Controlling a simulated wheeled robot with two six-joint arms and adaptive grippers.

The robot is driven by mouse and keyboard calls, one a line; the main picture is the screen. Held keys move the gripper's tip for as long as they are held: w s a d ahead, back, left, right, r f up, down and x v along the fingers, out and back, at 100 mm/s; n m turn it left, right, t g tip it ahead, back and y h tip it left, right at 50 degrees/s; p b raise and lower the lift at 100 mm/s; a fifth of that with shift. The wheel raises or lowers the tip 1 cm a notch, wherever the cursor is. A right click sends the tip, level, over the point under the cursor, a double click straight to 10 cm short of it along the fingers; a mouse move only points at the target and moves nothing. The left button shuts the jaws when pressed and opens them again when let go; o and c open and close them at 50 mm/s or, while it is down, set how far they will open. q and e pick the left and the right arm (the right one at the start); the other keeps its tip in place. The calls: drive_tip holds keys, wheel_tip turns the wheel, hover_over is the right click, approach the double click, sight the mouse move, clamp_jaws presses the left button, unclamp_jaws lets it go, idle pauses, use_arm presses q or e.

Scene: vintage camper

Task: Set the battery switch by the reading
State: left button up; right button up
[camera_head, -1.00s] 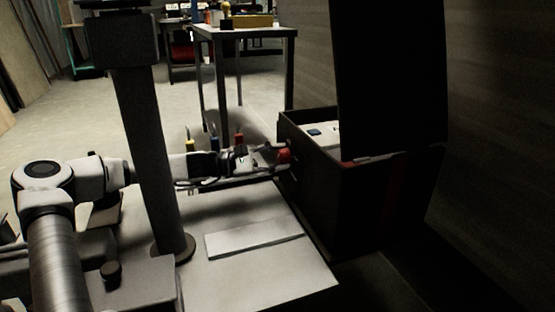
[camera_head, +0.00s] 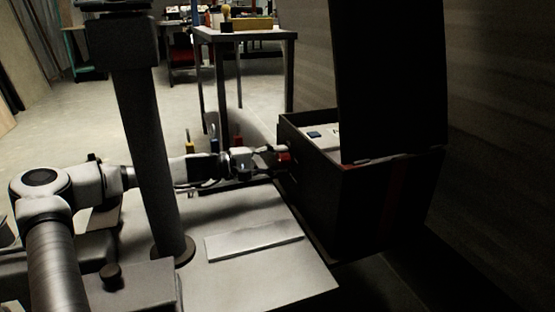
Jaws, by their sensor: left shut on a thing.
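A dark box (camera_head: 345,210) with its tall lid (camera_head: 392,80) raised stands at the right. A small red knob (camera_head: 284,158) sits on the box's left side; it looks like the battery switch. My left gripper (camera_head: 272,157) reaches in from the left and is shut on the red knob, which its fingers partly cover. Inside the box a pale top with a small blue part (camera_head: 314,134) shows. No reading can be made out in this view. My right gripper is not in view.
Small yellow- and red-topped items stand behind my left forearm. A metal table (camera_head: 245,36) stands farther back. Floor at the left is open.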

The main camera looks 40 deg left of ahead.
use_arm(q)
drive_tip(key=o, duration=1.2)
drive_tip(key=shift+c, duration=0.2)
